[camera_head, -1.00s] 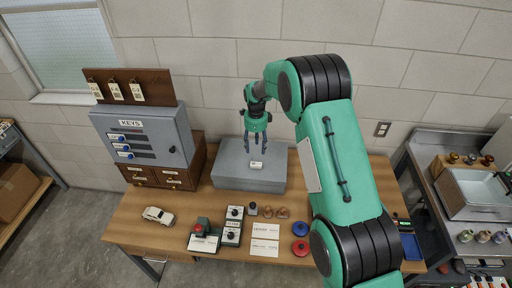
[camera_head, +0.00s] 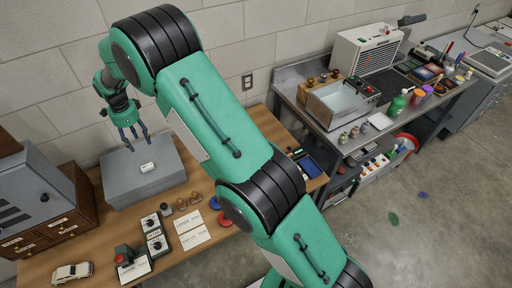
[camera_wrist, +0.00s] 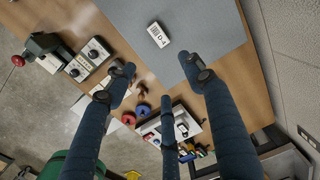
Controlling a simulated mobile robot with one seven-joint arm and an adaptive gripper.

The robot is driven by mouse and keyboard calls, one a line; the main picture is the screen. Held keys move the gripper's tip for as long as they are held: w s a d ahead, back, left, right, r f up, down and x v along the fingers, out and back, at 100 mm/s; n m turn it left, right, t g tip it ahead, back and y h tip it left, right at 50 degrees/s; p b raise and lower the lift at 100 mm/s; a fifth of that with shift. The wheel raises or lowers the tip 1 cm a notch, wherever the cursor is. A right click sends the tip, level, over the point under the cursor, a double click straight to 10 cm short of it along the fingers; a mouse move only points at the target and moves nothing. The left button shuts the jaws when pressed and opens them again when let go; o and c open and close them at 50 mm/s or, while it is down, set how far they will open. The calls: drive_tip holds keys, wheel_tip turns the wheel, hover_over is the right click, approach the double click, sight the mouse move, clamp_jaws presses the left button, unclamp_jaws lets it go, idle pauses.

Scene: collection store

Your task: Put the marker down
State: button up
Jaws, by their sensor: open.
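The marker is a small white block (camera_head: 147,167) with dark print, resting on top of the grey box (camera_head: 120,189) on the wooden table. It also shows in the wrist view (camera_wrist: 158,35), near the top, with "D-4" legible on it. My gripper (camera_head: 134,143) is above the box, beside and behind the marker in the head view. In the wrist view its fingers (camera_wrist: 162,78) are spread apart with nothing between them, and the marker lies clear beyond their tips.
A metal bench (camera_head: 345,135) with a tray and jars stands at right.

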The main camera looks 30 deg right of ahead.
drive_tip(key=s+d+r+n+t, duration=0.1)
drive_tip(key=s+d+r+n, duration=0.2)
drive_tip(key=s+d+r, duration=0.55)
drive_tip(key=s+d+r+n+t, duration=0.1)
drive_tip(key=s+d+r+n, duration=0.3)
drive_tip(key=r, duration=0.7)
drive_tip(key=s+d+r+n, duration=0.1)
drive_tip(key=s+d+r, duration=0.3)
drive_tip(key=s+r, duration=0.4)
drive_tip(key=s+d+r+n+t, duration=0.1)
drive_tip(key=s+d+r+n, duration=0.2)
drive_tip(key=s, duration=0.5)
drive_tip(key=s+d+r+n+t, duration=0.1)
drive_tip(key=s+d+r, duration=0.3)
drive_tip(key=s, duration=0.3)
drive_tip(key=s+d+f+n, duration=0.1)
drive_tip(key=s+d+n, duration=0.1)
drive_tip(key=s, duration=0.6)
drive_tip(key=s+d+f+n+t, duration=0.1)
drive_tip(key=s+d+f+n, duration=0.1)
drive_tip(key=s, duration=0.5)
drive_tip(key=shift+s+n, duration=0.4)
drive_tip(key=shift+f, duration=0.15)
wheel_tip(320, 180, down, 10)
drive_tip(key=b, duration=1)
drive_tip(key=shift+b, duration=0.3)
